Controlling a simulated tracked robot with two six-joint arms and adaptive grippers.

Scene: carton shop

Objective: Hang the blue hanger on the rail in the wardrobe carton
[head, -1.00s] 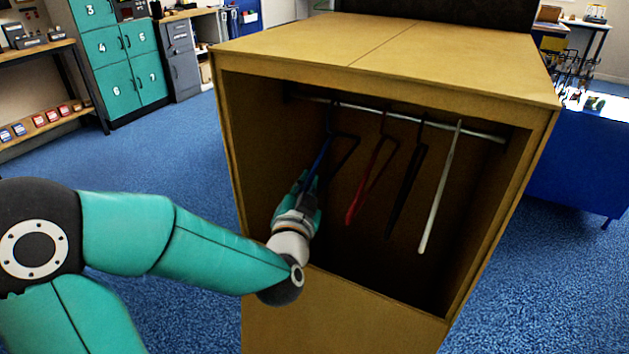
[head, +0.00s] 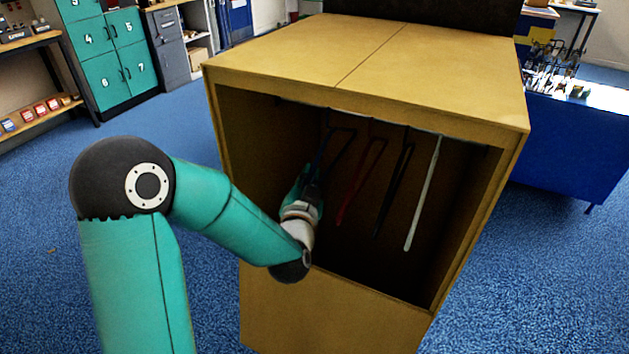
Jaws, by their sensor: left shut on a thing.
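The wardrobe carton (head: 365,55) is a tall brown box with an open front. My left gripper (head: 309,180) is inside the opening, on its left side, shut on the blue hanger (head: 319,158). The hanger is seen nearly edge-on and looks dark in the shade, its hook end up near the rail. Whether the hook is over the rail or only close to it, I cannot tell. The rail (head: 463,141) runs across under the carton's top and is mostly hidden by the front edge. My right gripper is not in view.
A red hanger (head: 358,185), a black hanger (head: 394,190) and a white hanger (head: 423,195) hang to the right of the blue one. The carton's left side wall is close to my gripper. A blue-draped table (head: 560,150) stands behind at right.

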